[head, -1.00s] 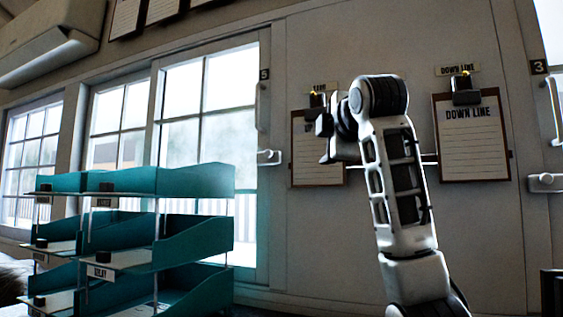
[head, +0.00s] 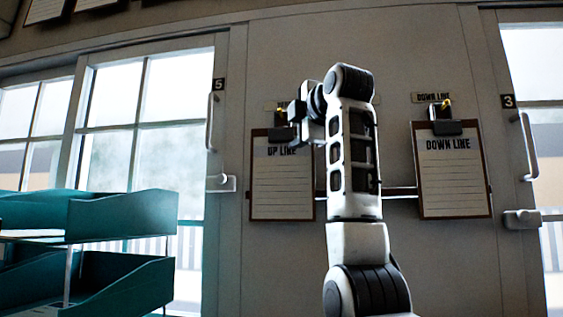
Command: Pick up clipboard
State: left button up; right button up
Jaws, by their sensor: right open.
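Two clipboards hang on the wall. The "UP LINE" clipboard (head: 282,192) hangs left of my right arm, with its top right partly covered by my gripper. The "DOWN LINE" clipboard (head: 453,180) hangs to the right, clear of the arm, with a dark clip at its top under a "DOWN LINE" label. My right gripper (head: 297,115) is raised in front of the top of the "UP LINE" clipboard, by its clip. It is open and holds nothing that I can see. I cannot tell how far it is from the clipboard. My left gripper is out of view.
Teal stacked trays (head: 120,215) stand at the lower left. A door with window panes and a white handle (head: 211,125) is left of the clipboards, marked 5. Another door handle (head: 529,140) is at the right, marked 3. A thin rail (head: 399,192) runs between the clipboards.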

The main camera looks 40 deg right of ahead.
aim_at(283, 134)
jog(key=p+x, duration=0.1)
jog(key=x, duration=0.1)
jog(key=r+p+x, duration=0.1)
jog(key=p+x, duration=0.1)
jog(key=x, duration=0.1)
jog(key=shift+w+d+f, duration=0.1)
jog(key=shift+w, duration=0.25)
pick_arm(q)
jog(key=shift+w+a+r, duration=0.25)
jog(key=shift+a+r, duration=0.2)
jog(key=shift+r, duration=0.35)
pick_arm(e)
jog(key=shift+c, duration=0.3)
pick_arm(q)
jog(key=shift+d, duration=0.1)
pick_arm(e)
jog(key=c, duration=0.9)
